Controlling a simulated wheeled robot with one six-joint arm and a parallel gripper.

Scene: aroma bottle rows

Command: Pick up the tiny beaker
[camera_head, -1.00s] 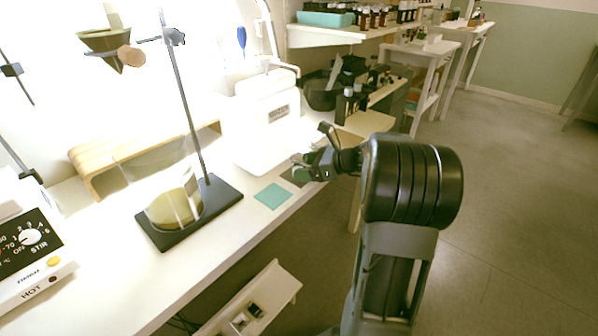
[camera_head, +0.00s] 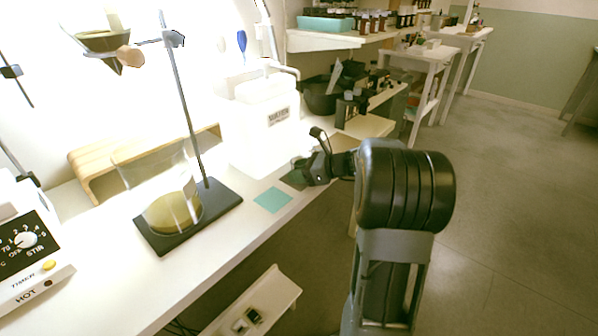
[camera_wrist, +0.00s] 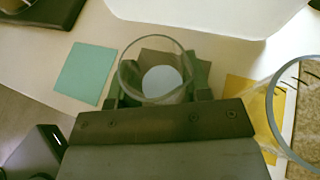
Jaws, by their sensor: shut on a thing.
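The tiny beaker (camera_wrist: 128,75) is a small clear glass cup with a round rim and a pale bottom, seen from above in the wrist view. My gripper (camera_wrist: 160,90) has a dark finger on each side of it and is shut on it. A dark square (camera_wrist: 176,60) lies behind and below the beaker. In the head view my gripper (camera_head: 304,172) is low over the bench's right edge, at the dark square. The beaker is hard to make out there. I cannot tell whether it is clear of the surface.
A teal square (camera_head: 272,200) lies left of my gripper. A large beaker (camera_head: 172,212) stands on a black stand base (camera_head: 222,199). A white machine (camera_head: 266,120) stands behind. In the wrist view, a larger glass (camera_wrist: 274,108) is at the right, by a yellow square (camera_wrist: 243,91).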

